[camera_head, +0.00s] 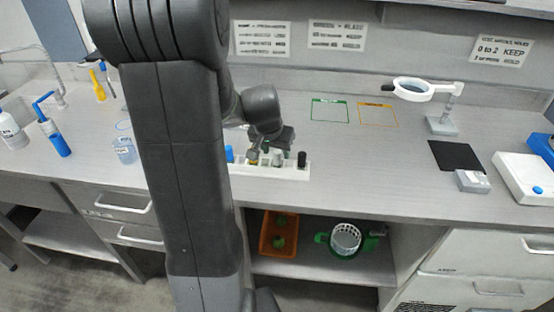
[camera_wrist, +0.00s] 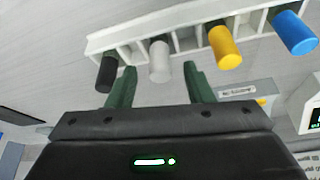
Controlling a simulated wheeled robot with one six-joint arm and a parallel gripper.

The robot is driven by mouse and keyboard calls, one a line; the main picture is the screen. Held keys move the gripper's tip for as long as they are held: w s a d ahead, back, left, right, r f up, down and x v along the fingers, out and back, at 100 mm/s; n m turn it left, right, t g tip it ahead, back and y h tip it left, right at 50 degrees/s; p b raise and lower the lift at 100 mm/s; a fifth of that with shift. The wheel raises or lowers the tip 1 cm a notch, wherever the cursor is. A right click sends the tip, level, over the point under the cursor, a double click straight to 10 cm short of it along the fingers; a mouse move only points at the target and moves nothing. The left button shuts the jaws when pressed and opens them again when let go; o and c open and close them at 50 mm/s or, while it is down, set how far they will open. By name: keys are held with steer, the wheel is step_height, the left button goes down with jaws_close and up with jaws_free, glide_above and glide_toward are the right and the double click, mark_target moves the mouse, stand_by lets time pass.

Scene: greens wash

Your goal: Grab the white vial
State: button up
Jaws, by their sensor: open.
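The white vial (camera_wrist: 160,61) stands in a white rack (camera_wrist: 134,52) on the bench, between the black vial (camera_wrist: 107,72) and the yellow vial (camera_wrist: 225,48). My gripper (camera_wrist: 160,84) is open, its two green fingers apart with nothing held. In the wrist view the white vial appears in the gap between the fingertips; whether they reach around it I cannot tell. In the head view my gripper (camera_head: 270,149) is over the rack, close to the white vial (camera_head: 278,158), and the arm covers part of the scene.
A blue vial (camera_wrist: 294,33) stands at the rack's end, beyond the yellow one. The black vial is close beside one finger. Bare bench lies right of the rack, up to a black mat (camera_head: 458,155) and a magnifier lamp (camera_head: 414,88). A clear bottle (camera_head: 124,150) stands left of my arm.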

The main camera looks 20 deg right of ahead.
steer(key=shift+x, duration=0.9)
jaws_close()
